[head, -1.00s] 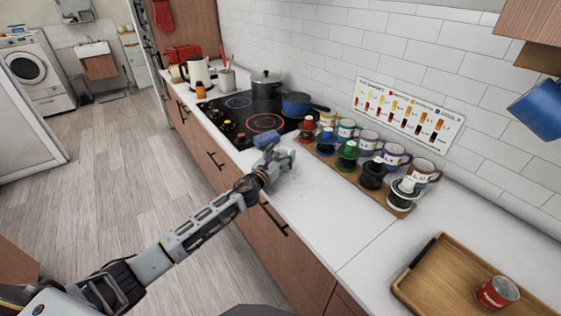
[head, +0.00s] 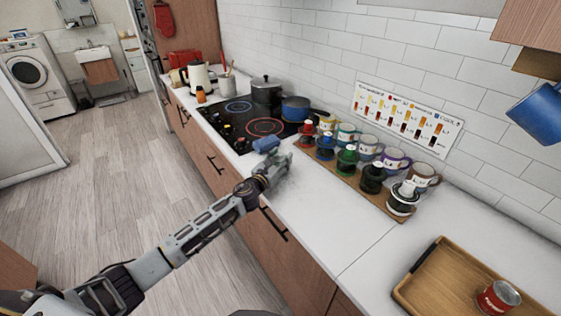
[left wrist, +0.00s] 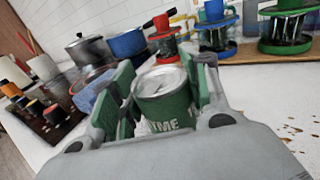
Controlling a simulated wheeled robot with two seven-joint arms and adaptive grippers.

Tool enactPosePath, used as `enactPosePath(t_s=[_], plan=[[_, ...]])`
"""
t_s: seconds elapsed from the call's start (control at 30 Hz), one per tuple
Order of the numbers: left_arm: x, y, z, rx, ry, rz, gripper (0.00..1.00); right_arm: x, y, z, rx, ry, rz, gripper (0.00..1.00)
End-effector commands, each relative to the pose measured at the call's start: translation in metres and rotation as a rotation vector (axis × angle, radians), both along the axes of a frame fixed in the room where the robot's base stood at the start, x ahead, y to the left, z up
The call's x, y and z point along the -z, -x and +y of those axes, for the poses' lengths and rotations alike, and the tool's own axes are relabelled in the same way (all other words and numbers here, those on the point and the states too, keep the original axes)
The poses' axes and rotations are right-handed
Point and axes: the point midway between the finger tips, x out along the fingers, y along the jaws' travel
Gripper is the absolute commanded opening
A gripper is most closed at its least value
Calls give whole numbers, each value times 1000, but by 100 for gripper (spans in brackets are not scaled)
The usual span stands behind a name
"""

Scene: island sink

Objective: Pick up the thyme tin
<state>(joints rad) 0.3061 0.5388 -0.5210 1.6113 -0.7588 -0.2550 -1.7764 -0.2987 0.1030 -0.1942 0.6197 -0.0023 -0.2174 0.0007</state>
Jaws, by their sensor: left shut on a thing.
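The thyme tin (left wrist: 165,105) is a green can with a pale metal lid and white lettering ending in "IME". It stands between the fingers of my left gripper (left wrist: 155,92) in the left wrist view, and the gripper is shut on it. In the head view, my left gripper (head: 278,160) is over the white counter just right of the stove, and it hides most of the tin. I cannot tell whether the tin touches the counter. My right gripper is not in view.
A wooden rack (head: 380,202) of coloured drippers stands behind the gripper, with mugs along the wall. The black stove (head: 222,117) holds pots (head: 266,92). A wooden tray (head: 440,285) with a red can (head: 499,297) lies at lower right.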

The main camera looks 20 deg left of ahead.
Motion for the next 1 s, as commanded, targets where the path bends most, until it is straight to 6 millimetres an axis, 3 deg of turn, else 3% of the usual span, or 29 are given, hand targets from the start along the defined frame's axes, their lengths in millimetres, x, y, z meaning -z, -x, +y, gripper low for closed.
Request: enactPosePath(t_s=[0.43,0.8,1.0], plan=[[-43,-1,0,1,-2,-5,21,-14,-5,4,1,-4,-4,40],[-89,-1,0,1,-1,-4,21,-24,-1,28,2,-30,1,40],[-99,0,1,0,-1,-2,21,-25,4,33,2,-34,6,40]])
